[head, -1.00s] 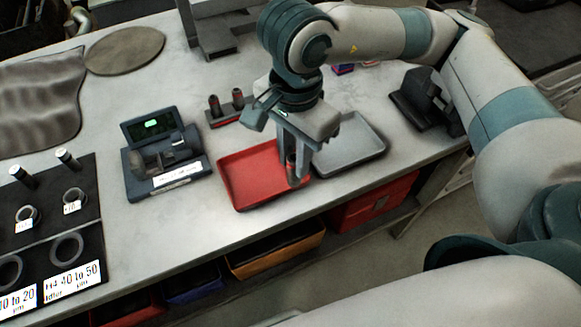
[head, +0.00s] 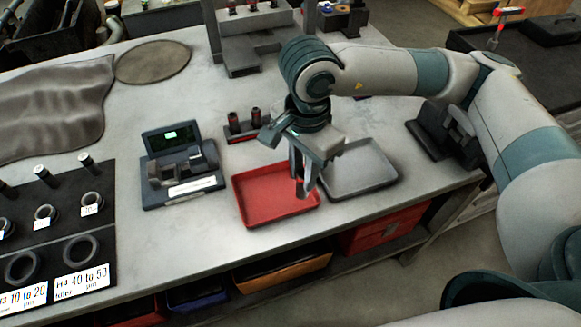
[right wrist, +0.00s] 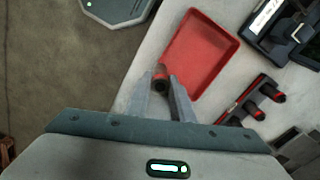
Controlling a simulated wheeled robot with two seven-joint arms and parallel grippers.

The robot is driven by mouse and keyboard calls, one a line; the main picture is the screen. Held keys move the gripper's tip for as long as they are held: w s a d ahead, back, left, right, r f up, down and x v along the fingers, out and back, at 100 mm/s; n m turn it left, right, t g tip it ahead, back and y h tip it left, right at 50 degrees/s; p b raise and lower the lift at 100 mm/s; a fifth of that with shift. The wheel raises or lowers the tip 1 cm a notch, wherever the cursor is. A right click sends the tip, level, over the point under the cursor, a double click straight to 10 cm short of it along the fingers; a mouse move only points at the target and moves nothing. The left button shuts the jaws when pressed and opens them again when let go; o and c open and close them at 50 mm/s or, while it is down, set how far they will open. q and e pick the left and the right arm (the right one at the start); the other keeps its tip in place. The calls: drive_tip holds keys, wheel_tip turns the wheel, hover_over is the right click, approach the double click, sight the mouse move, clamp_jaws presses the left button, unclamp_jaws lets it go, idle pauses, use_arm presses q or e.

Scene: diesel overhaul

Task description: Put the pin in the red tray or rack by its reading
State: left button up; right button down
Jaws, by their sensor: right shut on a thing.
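My right gripper (head: 302,186) is shut on a pin and points down at the right side of the red tray (head: 243,206) in the head view. The pin (right wrist: 161,78) shows between the fingertips in the right wrist view, reddish with a dark end. There the red tray (right wrist: 205,55) lies just beyond the fingers and looks empty. In the head view the fingers mostly hide the pin. A dark rack (head: 243,137) with two similar pins stands behind the tray. A gauge (head: 182,172) with a green-lit display stands left of the tray; the reading is too small to make out. My left gripper is not in view.
A grey tray (head: 372,176) sits right of the red one. A black stand (head: 428,140) is further right. A dark board (head: 118,240) with rings, pins and labels lies at left. Bins sit below the table's front edge. The table before the gauge is clear.

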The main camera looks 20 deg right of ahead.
drive_tip(key=w+f+p, duration=0.2)
drive_tip(key=w+f, duration=0.2)
drive_tip(key=w, duration=0.3)
drive_tip(key=shift+p, duration=0.3)
drive_tip(key=shift+f, duration=0.1)
wheel_tip(320, 180, down, 3)
drive_tip(key=shift+p, duration=1.2)
drive_tip(key=shift+f, duration=0.5)
